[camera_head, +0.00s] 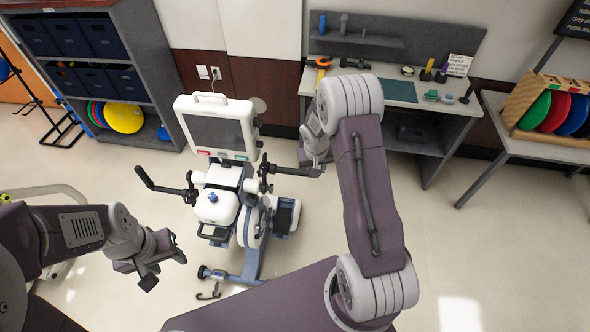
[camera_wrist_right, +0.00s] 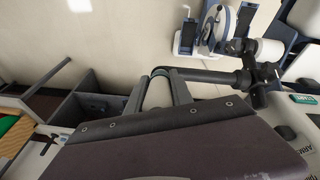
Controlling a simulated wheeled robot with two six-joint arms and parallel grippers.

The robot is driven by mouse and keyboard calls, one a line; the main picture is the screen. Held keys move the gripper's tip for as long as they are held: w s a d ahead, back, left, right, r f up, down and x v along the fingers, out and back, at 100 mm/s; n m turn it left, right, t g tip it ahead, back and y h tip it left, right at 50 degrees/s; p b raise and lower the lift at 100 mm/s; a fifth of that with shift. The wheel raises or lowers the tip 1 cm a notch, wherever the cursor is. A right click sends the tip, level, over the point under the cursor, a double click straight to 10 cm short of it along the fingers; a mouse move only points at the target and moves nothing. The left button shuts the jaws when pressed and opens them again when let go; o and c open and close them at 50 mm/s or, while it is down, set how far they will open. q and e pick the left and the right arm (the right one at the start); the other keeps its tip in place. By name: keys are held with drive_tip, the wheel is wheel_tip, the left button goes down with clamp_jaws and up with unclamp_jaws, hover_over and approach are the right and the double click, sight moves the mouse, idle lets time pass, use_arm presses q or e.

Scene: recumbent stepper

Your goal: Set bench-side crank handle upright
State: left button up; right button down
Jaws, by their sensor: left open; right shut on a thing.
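The recumbent stepper (camera_head: 222,205) stands mid-floor with a white-framed screen (camera_head: 218,130). Its bench-side crank handle (camera_head: 290,171) is a dark bar on the right of the machine, reaching sideways toward the bench. It also shows in the right wrist view (camera_wrist_right: 215,76), running from a dark joint into the jaws. My right gripper (camera_head: 317,165) is shut on its outer end; the fingers (camera_wrist_right: 165,88) straddle the grip. The other crank handle (camera_head: 160,187) sticks out to the left, tip raised. My left gripper (camera_head: 163,266) is open and empty, low at the left, apart from the stepper.
A grey workbench (camera_head: 430,108) with small tools stands behind my right arm. A shelf (camera_head: 165,60) with dark bins and coloured discs is at back left. A side table (camera_head: 500,130) holds a rack of discs at right. The floor at front right is clear.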

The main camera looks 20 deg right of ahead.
drive_tip(key=shift+w+r, duration=0.1)
drive_tip(key=shift+w+d+r+g+p, duration=0.15)
drive_tip(key=shift+w+r+g+p, duration=0.2)
drive_tip(key=shift+p, duration=2.65)
drive_tip(key=shift+w+d+g+y+p, duration=0.15)
drive_tip(key=shift+g+y+p, duration=0.25)
drive_tip(key=shift+p, duration=0.85)
drive_tip(key=shift+f, duration=0.15)
drive_tip(key=shift+w+d+f+g+b, duration=0.15)
drive_tip(key=shift+w+d+g+b, duration=0.1)
drive_tip(key=shift+w+g+b, duration=0.1)
drive_tip(key=shift+d+g+y+b, duration=0.1)
drive_tip(key=shift+g+y+b, duration=0.3)
drive_tip(key=shift+b, duration=0.15)
drive_tip(key=shift+w, duration=0.15)
drive_tip(key=shift+r, duration=0.2)
